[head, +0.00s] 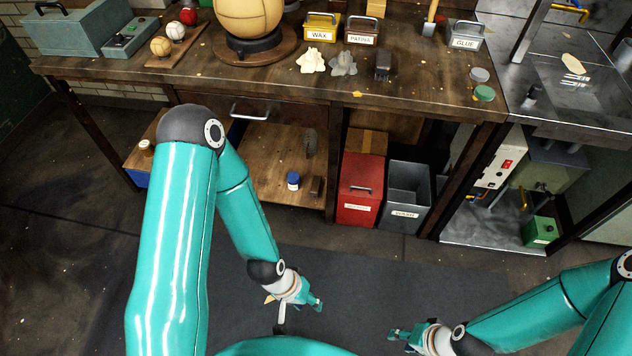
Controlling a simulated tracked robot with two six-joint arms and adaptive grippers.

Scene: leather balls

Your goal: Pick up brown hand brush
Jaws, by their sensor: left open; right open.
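No object is plainly a brown hand brush. A small dark brown block (316,186) lies near that shelf's front edge. A dark upright block (383,65) on the benchtop also looks brush-like. My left gripper (303,303) is open and empty over the dark floor mat, in front of the shelf and apart from these objects. My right gripper (400,339) is open and empty over the mat, further right.
The wooden workbench (430,98) holds a large leather ball (248,16), labelled tins and small balls. Below are a blue-labelled jar (293,181), a red bin (361,190) and a grey bin (407,195). A bench leg (332,165) borders the shelf. The floor mat (390,280) is clear.

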